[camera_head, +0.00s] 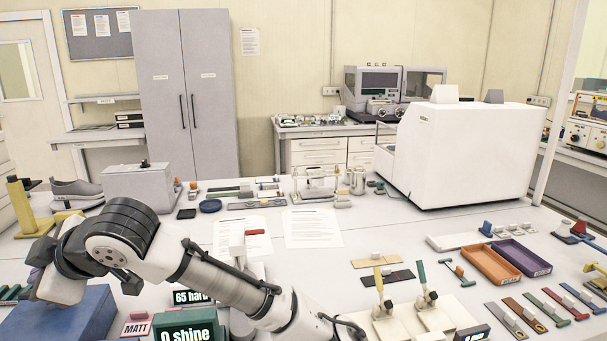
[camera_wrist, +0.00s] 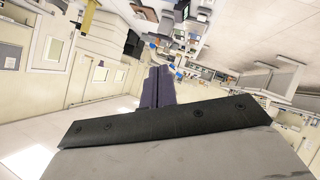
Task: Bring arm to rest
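My arm (camera_head: 200,275) reaches from the bottom middle of the head view up and left over the workbench, then bends at a dark-ringed joint and folds down at the far left. My gripper (camera_wrist: 159,72) shows in the wrist view as two dark purple fingers side by side, touching along their length. Nothing is seen between them. In the head view the fingers cannot be made out. The arm's far end hangs above or in front of a blue block (camera_head: 75,318); whether they touch cannot be told.
The bench (camera_head: 330,265) is crowded: a grey shoe (camera_head: 76,190) at left, a large white machine (camera_head: 465,155) at back right, orange (camera_head: 491,265) and purple (camera_head: 522,257) trays at right, and display signs (camera_head: 190,334) below the arm. Bare bench shows around the papers (camera_head: 312,228).

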